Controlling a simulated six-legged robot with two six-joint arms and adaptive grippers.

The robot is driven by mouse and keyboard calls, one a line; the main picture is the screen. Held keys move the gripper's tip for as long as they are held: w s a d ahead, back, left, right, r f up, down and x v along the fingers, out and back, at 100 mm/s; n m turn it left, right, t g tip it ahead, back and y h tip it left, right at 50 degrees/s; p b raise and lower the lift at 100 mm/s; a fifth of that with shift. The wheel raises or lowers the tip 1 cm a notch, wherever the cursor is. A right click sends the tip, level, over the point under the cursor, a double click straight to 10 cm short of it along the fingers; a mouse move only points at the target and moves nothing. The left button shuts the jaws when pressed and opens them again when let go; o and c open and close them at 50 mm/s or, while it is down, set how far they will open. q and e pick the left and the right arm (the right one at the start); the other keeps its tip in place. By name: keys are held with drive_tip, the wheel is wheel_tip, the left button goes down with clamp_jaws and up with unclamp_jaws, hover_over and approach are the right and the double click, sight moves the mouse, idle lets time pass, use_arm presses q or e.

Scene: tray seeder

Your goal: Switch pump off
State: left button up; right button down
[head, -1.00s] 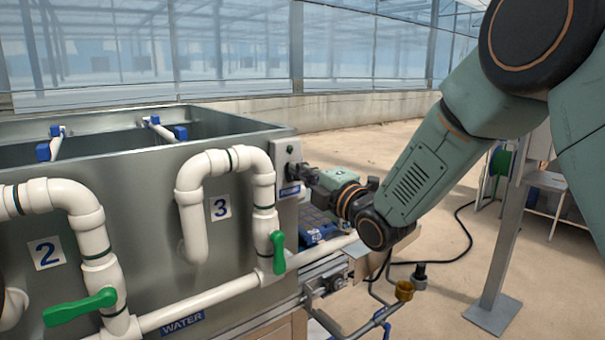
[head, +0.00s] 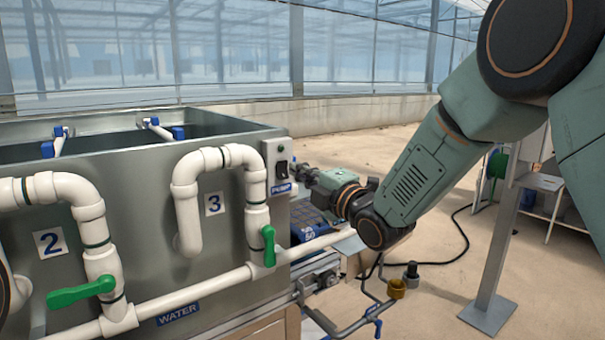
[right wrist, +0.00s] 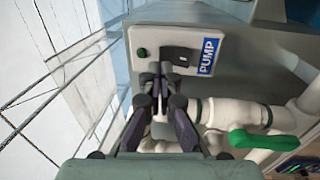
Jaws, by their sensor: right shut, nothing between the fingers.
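The pump switch (head: 281,172) is a black rocker on a pale grey box at the right end of the metal tank. A blue PUMP label (head: 282,189) sits below it. In the right wrist view the switch (right wrist: 178,55) lies between a small dark green light (right wrist: 142,52) and the PUMP label (right wrist: 208,55). My right gripper (head: 298,169) is shut and empty, just right of the switch with a small gap. In the right wrist view its fingertips (right wrist: 161,85) are just below the switch in the picture.
White pipes with green valve handles (head: 268,245) run along the tank front (head: 150,190), close to the switch box. A metal post (head: 495,262) stands at the right. The floor behind is clear.

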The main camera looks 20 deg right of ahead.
drive_tip(key=s+d+r, duration=0.1)
drive_tip(key=s+d, duration=0.2)
drive_tip(key=s, duration=0.6)
drive_tip(key=shift+s+d+r, duration=0.2)
drive_tip(key=shift+d, duration=0.05)
drive_tip(key=shift+s, duration=0.1)
